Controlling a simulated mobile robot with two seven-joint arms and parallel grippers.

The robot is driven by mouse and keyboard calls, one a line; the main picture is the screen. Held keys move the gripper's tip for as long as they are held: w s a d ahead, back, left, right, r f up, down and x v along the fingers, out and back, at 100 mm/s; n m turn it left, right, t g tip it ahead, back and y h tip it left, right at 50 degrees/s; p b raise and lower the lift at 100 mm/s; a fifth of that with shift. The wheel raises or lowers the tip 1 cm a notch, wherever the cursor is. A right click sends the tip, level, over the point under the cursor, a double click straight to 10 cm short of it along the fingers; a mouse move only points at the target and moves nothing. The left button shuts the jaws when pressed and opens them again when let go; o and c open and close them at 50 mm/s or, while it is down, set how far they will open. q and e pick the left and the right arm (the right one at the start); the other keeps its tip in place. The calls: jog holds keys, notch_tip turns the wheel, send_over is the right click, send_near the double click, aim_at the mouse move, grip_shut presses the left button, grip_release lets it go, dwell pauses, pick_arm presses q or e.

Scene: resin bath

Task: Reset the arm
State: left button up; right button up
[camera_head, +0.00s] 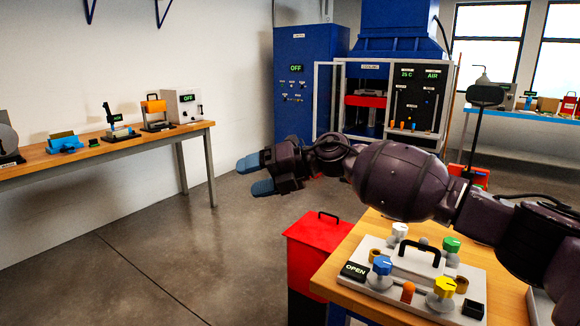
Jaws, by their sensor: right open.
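My right arm (400,180) comes in from the right edge and stretches leftward across the view. Its gripper (256,175) has two blue fingertips, apart and pointing left, with nothing between them. It hangs in free air over the floor, left of the wooden table at the lower right. The arm passes above and behind the white panel (462,303) on that table. My left gripper is not in view.
The panel has coloured knobs, a black handle and an OPEN display (355,270). A red bin (313,250) stands beside the table. Behind the arm are a blue cabinet (300,105) and a glass-fronted machine (400,65). A bench (180,137) with devices lines the left wall.

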jog(key=s+d+f+m+t+h+p, duration=0.1)
jog(key=s+d+f+m+t+h, duration=0.3)
jog(key=d+f+m, duration=0.5)
jog(key=s+d+f+m+t+h+p, duration=0.1)
jog(key=s+d+f+m+t, duration=0.5)
jog(key=m, duration=0.7)
jog(key=s+d+f+m+t+h, duration=0.3)
jog(key=d+f+m+t, duration=0.3)
jog(key=m, duration=0.4)
jog(key=s+d+f+m+g+h, duration=0.2)
jog(key=s+d+f, duration=0.2)
jog(key=s, duration=0.5)
jog(key=s+d+f+m+g+h+p, duration=0.1)
jog(key=s+d+f+m+h, duration=0.1)
jog(key=s+d+f, duration=0.3)
jog(key=s+d+f+m+g+h, duration=0.2)
jog(key=s+d+f+m, duration=0.1)
jog(key=s+f, duration=0.7)
jog(key=s+d, duration=0.1)
jog(key=s, duration=0.3)
jog(key=shift+s+d+f+g+p, duration=0.15)
jog(key=shift+f+g+p, duration=0.15)
jog(key=shift+f+p, duration=0.1)
